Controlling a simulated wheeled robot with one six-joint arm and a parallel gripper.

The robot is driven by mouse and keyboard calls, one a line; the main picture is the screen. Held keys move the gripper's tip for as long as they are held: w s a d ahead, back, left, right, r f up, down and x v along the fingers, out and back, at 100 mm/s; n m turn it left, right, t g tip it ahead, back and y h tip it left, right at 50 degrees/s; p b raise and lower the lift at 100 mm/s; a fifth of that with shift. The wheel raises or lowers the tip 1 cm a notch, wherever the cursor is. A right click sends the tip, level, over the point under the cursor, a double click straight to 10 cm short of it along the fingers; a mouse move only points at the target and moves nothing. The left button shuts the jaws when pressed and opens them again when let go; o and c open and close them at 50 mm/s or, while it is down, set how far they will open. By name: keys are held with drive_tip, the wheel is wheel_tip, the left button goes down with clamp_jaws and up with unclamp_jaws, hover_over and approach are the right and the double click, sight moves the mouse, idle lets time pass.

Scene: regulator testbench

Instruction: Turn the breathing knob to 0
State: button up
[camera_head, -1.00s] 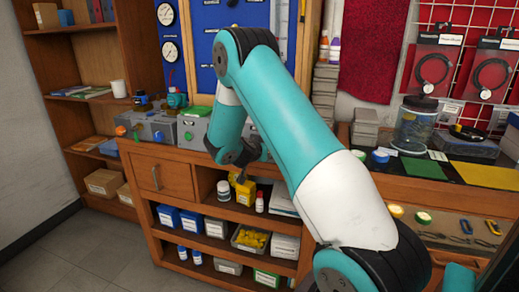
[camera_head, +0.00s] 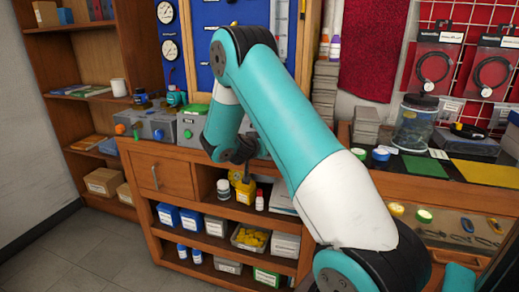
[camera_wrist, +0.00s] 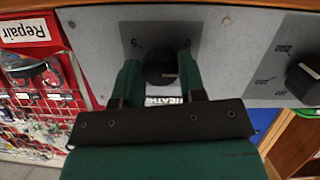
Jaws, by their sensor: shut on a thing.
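In the wrist view, the breathing knob (camera_wrist: 160,69) is a round black knob on a grey panel (camera_wrist: 225,50). A "5" is printed to its upper left and a "0" to its upper right. An upside-down label, partly covered, shows below the knob. My gripper (camera_wrist: 161,72) has its green fingers on both sides of the knob and is shut on it. I cannot make out the knob's pointer. In the head view, my teal arm hides the knob, and the gripper cannot be made out.
A second black knob (camera_wrist: 304,77) with printed numbers sits to the right in the wrist view. Grey boxes with coloured knobs (camera_head: 150,124) and a glass jar (camera_head: 414,122) are on the bench.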

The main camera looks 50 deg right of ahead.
drive_tip(key=shift+a+n+g+h, duration=0.1)
drive_tip(key=shift+n+g+h, duration=0.2)
drive_tip(key=shift+n, duration=1.25)
drive_tip(key=shift+n+g+h, duration=0.2)
drive_tip(key=shift+n+g, duration=0.1)
drive_tip(key=shift+n, duration=1.25)
drive_tip(key=o, duration=0.9)
drive_tip(key=shift+a, duration=0.1)
drive_tip(key=b+v, duration=0.2)
drive_tip(key=v, duration=1.5)
drive_tip(key=shift+a, duration=0.1)
drive_tip(key=shift+s, duration=0.1)
